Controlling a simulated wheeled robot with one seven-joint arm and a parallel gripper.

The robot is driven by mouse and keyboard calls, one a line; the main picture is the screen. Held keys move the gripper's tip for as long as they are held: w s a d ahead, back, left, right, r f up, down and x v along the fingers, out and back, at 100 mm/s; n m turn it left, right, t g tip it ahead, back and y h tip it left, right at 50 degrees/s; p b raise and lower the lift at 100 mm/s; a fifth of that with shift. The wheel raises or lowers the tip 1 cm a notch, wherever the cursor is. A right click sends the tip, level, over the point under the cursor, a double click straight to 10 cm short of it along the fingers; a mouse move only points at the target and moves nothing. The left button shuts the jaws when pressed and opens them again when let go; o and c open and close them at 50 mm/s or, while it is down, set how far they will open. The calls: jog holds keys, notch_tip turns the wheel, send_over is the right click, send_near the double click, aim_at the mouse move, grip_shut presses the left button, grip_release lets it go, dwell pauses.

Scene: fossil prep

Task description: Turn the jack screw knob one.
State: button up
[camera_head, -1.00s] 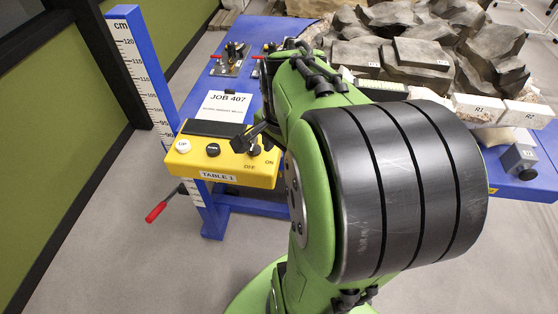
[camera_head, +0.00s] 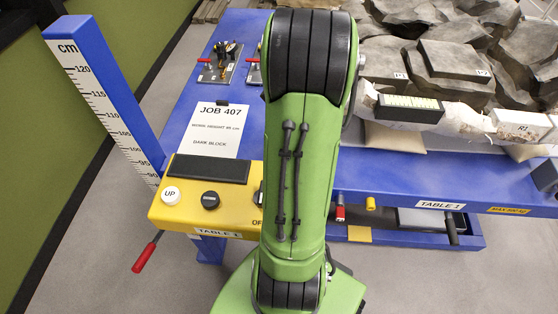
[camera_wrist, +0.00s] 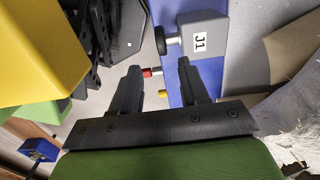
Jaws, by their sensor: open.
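In the wrist view, a grey box labelled J1 (camera_wrist: 205,36) is mounted on the blue table edge. A dark round knob (camera_wrist: 160,40) sticks out from its left side on a short pale stem. My gripper (camera_wrist: 162,66) is open, with its two black fingers apart and nothing held between them. The knob appears just beyond the fingertips, in line with the gap, and I see no contact. In the head view, my gripper and the J1 box are not visible; my green arm covers the middle.
The blue table (camera_head: 440,180) carries rocks, labelled blocks and a JOB 407 sheet (camera_head: 215,130). A yellow control box (camera_head: 200,215) with buttons and a red-handled lever (camera_head: 146,254) sit at left. Red (camera_head: 340,213) and yellow (camera_head: 370,203) fittings protrude below the table edge.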

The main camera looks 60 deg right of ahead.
notch_tip(320, 180, down, 16)
jog(key=b, duration=0.5)
jog(key=shift+r+b, duration=0.1)
jog(key=shift+b, duration=0.25)
jog(key=shift+r, duration=0.1)
grip_shut()
